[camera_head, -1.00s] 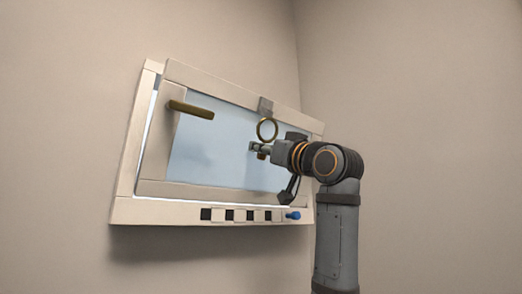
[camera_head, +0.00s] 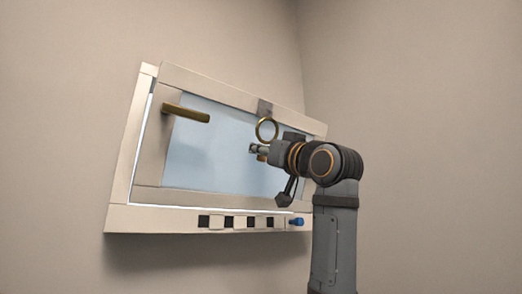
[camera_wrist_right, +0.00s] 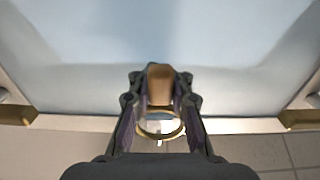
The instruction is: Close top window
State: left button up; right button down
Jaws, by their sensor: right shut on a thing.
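The top window is a cream sash (camera_head: 231,92) with pale blue glass (camera_head: 215,150), set in an outer frame (camera_head: 122,160). The sash stands slightly proud of the frame at the top, with a thin bright gap along its left and lower sides. A brass handle (camera_head: 186,113) sticks out at its left. A brass ring (camera_head: 266,129) hangs from a grey bracket on the top rail. My left gripper is not in view.
A blue knob (camera_head: 297,221) and several dark squares (camera_head: 228,221) sit along the frame's lower rail. Bare walls surround the window. The room left of the window is clear. Floor tiles (camera_wrist_right: 265,150) show at the bottom of the wrist view.

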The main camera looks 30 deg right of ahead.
dwell(0.5)
jog(key=c, duration=1.2)
grip_release()
jog(key=v, duration=0.8)
jog(key=shift+r, duration=0.1)
